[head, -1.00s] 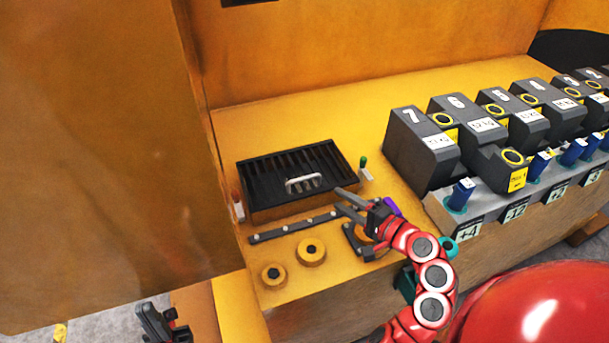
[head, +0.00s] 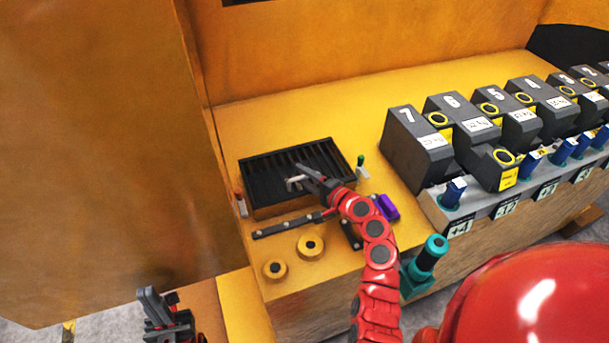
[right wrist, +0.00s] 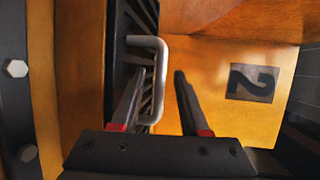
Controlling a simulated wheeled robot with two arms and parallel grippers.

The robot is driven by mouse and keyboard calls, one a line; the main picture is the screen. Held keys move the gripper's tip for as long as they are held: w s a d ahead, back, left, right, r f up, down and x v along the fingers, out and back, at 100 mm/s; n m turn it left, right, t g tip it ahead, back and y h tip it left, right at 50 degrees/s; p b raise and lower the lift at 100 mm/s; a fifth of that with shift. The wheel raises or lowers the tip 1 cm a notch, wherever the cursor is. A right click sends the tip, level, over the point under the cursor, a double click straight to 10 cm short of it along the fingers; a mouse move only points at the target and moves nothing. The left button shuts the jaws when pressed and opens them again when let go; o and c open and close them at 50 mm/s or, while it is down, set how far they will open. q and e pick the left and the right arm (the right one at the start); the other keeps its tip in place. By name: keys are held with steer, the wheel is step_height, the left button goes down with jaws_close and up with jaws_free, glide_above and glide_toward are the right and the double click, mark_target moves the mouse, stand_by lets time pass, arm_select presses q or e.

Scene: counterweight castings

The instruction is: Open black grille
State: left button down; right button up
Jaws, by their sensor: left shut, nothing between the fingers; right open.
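The black grille (head: 262,172) is a slatted panel lying flat and closed on the yellow bench in the head view. Its pale U-shaped handle (head: 292,185) is partly covered by my right gripper (head: 309,174). In the right wrist view the handle (right wrist: 161,75) stands out from the grille's slats (right wrist: 142,20). My right gripper (right wrist: 158,72) is open there, and the handle's long bar appears between its two fingers, close to the left one. I cannot tell whether they touch. My left gripper (head: 146,292) is shut and empty, low at the left, away from the grille.
Small levers, one red-tipped (head: 240,203) and one green-tipped (head: 361,166), flank the grille. A dark bar (head: 285,225) and two yellow knobs (head: 311,245) lie in front. Numbered grey castings (head: 416,150) stand at right. A tall orange wall (head: 90,150) closes the left side.

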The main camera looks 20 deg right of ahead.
jaws_close()
stand_by(1.4)
